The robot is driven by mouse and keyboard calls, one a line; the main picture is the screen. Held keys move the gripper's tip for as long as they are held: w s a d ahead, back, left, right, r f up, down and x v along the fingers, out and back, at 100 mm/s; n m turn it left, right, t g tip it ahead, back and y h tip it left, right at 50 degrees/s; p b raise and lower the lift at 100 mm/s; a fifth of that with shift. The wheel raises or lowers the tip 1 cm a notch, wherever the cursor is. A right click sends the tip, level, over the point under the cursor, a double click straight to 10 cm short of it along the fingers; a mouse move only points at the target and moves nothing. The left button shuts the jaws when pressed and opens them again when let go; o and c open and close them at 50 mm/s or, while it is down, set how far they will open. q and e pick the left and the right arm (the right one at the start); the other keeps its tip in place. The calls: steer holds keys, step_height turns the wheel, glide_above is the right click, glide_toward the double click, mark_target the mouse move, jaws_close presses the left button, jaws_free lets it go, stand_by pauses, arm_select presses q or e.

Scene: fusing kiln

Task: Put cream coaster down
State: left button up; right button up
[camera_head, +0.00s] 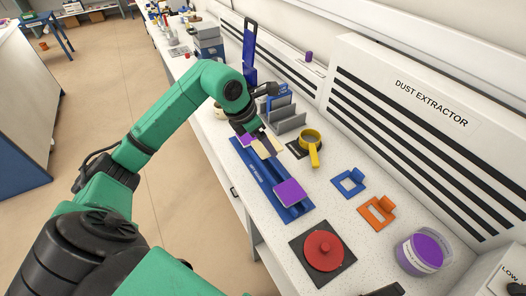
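The cream coaster (259,151) is at the far part of a long blue tray (247,159), beside a purple coaster (246,139). My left gripper (268,145) reaches down over the cream coaster, and its dark fingers look shut on the coaster's edge. The fingers hide part of the coaster, and I cannot tell whether it touches the tray. Another purple coaster (289,193) lies on the near end of the tray.
A yellow-handled cup (312,145) on a dark mat and a grey rack (288,122) stand close behind the tray. Blue (349,182) and orange (377,211) pieces, a red disc (323,250) and a purple jar (423,252) are nearer. Pale counter is bare between them.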

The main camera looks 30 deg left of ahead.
mark_target(260, 149)
arm_select(q)
step_height(260, 149, down, 5)
steer(key=shift+d+f+p, duration=0.1)
steer(key=shift+d+p, duration=0.05)
steer(key=shift+p, duration=0.4)
steer(key=shift+f, duration=0.2)
steer(key=shift+f+b, duration=0.6)
steer(key=shift+b, duration=0.2)
steer(key=o, duration=1.2)
arm_select(e)
steer(key=shift+w+a, duration=0.15)
steer(key=shift+a, duration=0.05)
arm_select(q)
steer(key=shift+r, duration=0.15)
